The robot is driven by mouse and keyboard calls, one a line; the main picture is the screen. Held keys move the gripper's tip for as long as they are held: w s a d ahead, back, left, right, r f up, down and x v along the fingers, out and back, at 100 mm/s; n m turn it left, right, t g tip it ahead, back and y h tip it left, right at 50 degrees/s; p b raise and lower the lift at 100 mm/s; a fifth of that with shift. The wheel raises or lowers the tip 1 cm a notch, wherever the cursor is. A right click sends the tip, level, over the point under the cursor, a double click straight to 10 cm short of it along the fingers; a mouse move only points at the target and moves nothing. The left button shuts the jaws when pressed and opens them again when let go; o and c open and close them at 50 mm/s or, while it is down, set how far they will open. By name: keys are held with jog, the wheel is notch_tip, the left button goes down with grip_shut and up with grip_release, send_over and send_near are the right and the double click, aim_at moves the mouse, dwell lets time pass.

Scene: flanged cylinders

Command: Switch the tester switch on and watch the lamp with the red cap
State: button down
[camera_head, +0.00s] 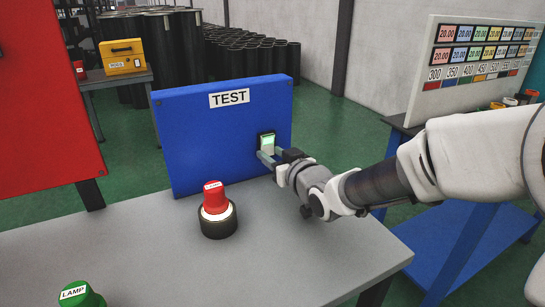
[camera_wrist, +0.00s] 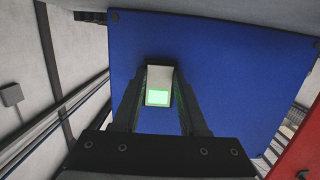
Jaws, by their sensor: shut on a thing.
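A blue panel (camera_head: 195,135) marked TEST stands upright at the back of the grey bench. The tester switch (camera_head: 267,142) is on its right part and shows a pale green glow. In the wrist view the switch (camera_wrist: 158,80) is a pale rocker with a bright green lower part. My gripper (camera_head: 267,157) is at the switch, its fingers (camera_wrist: 158,98) shut on the switch's two sides. The lamp with the red cap (camera_head: 213,196) stands upright on the bench, with a white ring under the cap and a dark round base.
A green-capped thing (camera_head: 80,296) labelled LAMP is at the front left of the grey bench (camera_head: 150,265). A red panel (camera_head: 45,110) stands at the left. A price-card board (camera_head: 475,65) stands on a blue table at the right. The bench around the red-capped lamp is clear.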

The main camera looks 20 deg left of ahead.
jog(key=shift+c, duration=2.2)
grip_release()
jog(key=p+v, duration=0.1)
jog(key=v, duration=1.6)
jog(key=shift+d, duration=0.2)
jog(key=shift+s, duration=0.1)
